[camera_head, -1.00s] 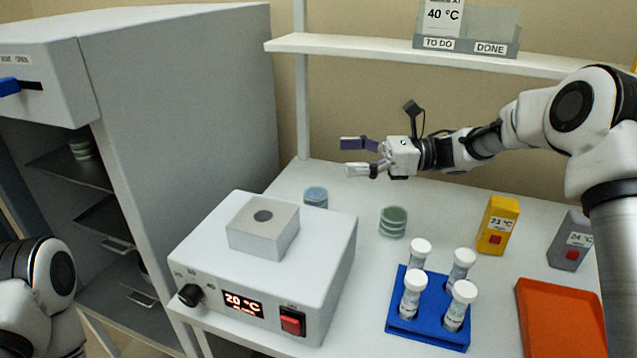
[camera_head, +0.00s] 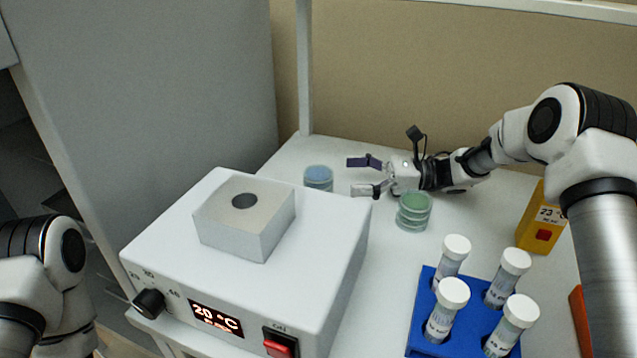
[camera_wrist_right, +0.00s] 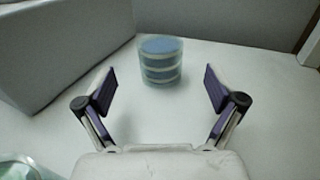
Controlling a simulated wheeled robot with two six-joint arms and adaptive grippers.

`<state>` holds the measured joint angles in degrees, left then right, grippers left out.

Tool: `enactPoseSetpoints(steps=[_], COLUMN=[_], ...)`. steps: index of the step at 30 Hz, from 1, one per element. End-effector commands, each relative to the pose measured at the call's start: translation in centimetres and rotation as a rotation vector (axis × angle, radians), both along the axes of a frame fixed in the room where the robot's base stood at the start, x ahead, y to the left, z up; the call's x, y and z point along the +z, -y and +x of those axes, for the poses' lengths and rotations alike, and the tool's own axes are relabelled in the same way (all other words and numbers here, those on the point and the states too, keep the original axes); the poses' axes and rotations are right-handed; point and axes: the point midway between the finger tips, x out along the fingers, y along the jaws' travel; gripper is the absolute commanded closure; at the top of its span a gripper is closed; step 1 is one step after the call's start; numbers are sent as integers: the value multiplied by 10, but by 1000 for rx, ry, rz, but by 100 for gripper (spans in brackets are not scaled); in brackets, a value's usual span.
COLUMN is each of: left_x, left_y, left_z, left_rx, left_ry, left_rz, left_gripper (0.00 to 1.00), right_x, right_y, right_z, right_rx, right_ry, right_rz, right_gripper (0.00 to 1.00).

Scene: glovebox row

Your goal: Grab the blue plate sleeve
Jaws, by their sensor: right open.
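The blue plate sleeve (camera_head: 318,178) is a short stack of round plates with a blue top. It stands upright on the white bench behind the heater box, and its lower part is partly hidden by that box in the head view. In the right wrist view the blue plate sleeve (camera_wrist_right: 161,61) stands ahead, between and beyond the fingertips. My right gripper (camera_head: 364,176) is open and empty, low over the bench, just right of the sleeve and apart from it. Its spread fingers (camera_wrist_right: 160,90) show in the wrist view. My left arm shows at the left edge, but its gripper is out of view.
A green plate stack (camera_head: 414,211) stands just in front of my right gripper. The heater box (camera_head: 250,265) with a metal block (camera_head: 245,218) fills the front left. A blue rack (camera_head: 425,310) with capped tubes and a yellow timer (camera_head: 541,222) are to the right.

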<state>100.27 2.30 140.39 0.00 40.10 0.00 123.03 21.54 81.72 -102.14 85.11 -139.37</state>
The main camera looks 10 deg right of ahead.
Motion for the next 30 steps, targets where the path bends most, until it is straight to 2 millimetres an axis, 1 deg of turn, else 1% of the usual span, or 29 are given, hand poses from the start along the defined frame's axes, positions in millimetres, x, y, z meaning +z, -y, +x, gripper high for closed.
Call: enactPoseSetpoints(steps=[1,5,9,12,15,20,21,23,24,26,27,30], left_x=[2,3,7,9,9,8,8,8,8,8,8,8], left_y=[0,0,0,0,0,0,0,0,0,0,0,0], left_z=[0,0,0,0,0,0,0,0,0,0,0,0], left_rx=[0,0,0,0,0,0,0,0,0,0,0,0], left_ry=[0,0,0,0,0,0,0,0,0,0,0,0], left_rz=[0,0,0,0,0,0,0,0,0,0,0,0], left_gripper=[60,60,60,60,60,60,60,60,60,60,60,60], right_x=[3,3,3,3,2,2,2,2,2,2,2,3], right_y=[-8,-22,-50,-67,-74,-74,-74,-73,-73,-73,-73,-73], right_z=[2,4,10,14,16,16,16,16,16,16,16,16], right_rx=[3,3,4,3,1,0,0,0,0,0,0,0], right_ry=[2,0,-1,0,1,1,1,1,1,1,1,1], right_rz=[-1,-2,-3,-3,-1,0,0,0,0,0,0,0], right_gripper=[7,7,7,7,7,7,14,35,49,70,77,77])
